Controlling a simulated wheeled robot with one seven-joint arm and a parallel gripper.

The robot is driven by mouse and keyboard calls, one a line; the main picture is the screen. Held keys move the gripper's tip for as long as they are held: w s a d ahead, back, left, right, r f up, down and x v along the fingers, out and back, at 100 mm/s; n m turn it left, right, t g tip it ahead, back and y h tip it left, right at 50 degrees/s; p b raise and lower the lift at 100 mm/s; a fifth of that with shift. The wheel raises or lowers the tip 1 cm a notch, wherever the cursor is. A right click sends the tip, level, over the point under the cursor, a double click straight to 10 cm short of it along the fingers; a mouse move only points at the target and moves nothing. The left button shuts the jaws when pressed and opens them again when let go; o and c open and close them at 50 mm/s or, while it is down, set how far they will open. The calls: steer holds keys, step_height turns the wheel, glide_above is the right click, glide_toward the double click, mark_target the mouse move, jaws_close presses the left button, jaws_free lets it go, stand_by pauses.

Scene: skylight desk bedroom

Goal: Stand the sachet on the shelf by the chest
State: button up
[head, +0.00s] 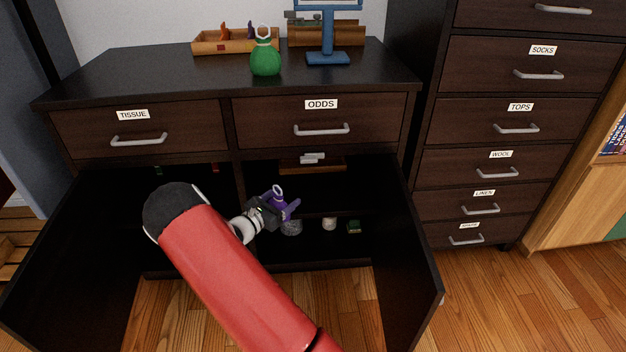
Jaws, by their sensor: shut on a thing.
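My red arm reaches into the open cabinet, and my gripper (270,210) is at its dark inside, shut on a small purple sachet (288,208) with a pale ring at its top. The jaws partly hide the sachet. It appears roughly upright, in front of the right-hand compartment's shelf (345,211); I cannot tell whether it touches anything. The dark chest of drawers (478,145), with labels such as SOCKS, TOPS and WOOL, stands to the right of the cabinet.
Below the shelf are a clear glass item (291,228), a pale jar (329,223) and a small green box (354,227). A wooden tray (312,165) sits above. Open doors (407,255) flank the opening. A blue stand (328,57) and wooden tray (235,44) occupy the top.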

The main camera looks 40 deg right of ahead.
steer(key=p+x, duration=0.1)
steer(key=x, duration=1.6)
steer(key=shift+s+d+r, duration=0.1)
steer(key=shift+d, duration=0.25)
steer(key=shift+d+f, duration=0.15)
steer(key=shift+f, duration=1.65)
steer(key=shift+f, duration=0.15)
steer(key=o, duration=1.1)
steer(key=shift+c, duration=0.2)
steer(key=shift+r, duration=0.25)
steer(key=v, duration=1.2)
steer(key=shift+f, duration=0.15)
